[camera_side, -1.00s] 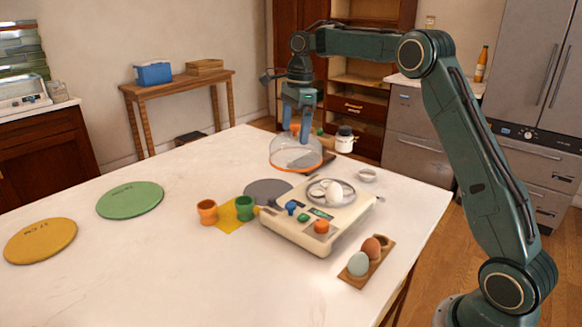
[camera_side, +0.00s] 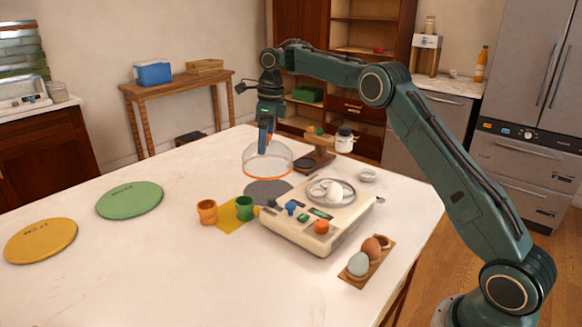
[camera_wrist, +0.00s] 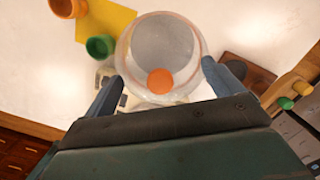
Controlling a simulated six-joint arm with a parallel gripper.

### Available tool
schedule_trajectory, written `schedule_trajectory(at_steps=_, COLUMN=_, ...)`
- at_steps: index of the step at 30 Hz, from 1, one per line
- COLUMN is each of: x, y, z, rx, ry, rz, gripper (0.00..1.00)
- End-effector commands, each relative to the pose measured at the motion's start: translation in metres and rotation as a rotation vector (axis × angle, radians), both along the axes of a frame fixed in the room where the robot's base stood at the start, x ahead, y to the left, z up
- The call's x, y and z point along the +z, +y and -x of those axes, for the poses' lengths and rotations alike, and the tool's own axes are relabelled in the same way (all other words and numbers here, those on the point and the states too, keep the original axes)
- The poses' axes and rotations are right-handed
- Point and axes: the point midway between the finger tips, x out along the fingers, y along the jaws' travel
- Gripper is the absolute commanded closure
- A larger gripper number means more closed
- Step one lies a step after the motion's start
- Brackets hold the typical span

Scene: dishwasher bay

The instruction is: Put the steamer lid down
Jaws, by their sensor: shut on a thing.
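The steamer lid (camera_side: 267,161) is a clear dome with an orange rim. My gripper (camera_side: 264,148) is shut on it from above, at its top. In the wrist view the lid (camera_wrist: 197,62) shows between my gripper's fingers (camera_wrist: 163,85), with its orange knob (camera_wrist: 160,81) in the middle. A grey round mat (camera_side: 268,192) lies on the table just in front of the lid in the side view; it shows through the dome in the wrist view. I cannot tell whether the rim is raised or touching the table. The steamer (camera_side: 318,226) stands to the right, uncovered, with a white egg (camera_side: 334,196) on top.
Orange (camera_side: 207,211) and green (camera_side: 244,208) egg cups stand by a yellow cloth (camera_side: 229,221). An egg holder (camera_side: 368,262) is at front right. A dark wooden stand (camera_side: 317,158) and white pot (camera_side: 344,139) are behind. Green (camera_side: 130,200) and yellow (camera_side: 40,241) discs lie left.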

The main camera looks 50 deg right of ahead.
Motion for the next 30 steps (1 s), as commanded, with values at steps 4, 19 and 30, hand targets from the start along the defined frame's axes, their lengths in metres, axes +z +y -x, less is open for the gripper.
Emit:
schedule_trajectory(at_steps=4, x=-0.006, y=0.001, z=0.0, rx=0.002, ry=0.0, rz=-0.003, gripper=0.5)
schedule_trajectory(at_steps=19, x=-0.038, y=0.0, z=0.0, rx=0.003, ry=-0.001, rz=0.001, gripper=0.5)
schedule_trajectory(at_steps=30, x=-0.057, y=0.0, z=0.001, rx=0.003, ry=0.002, rz=0.002, gripper=0.5)
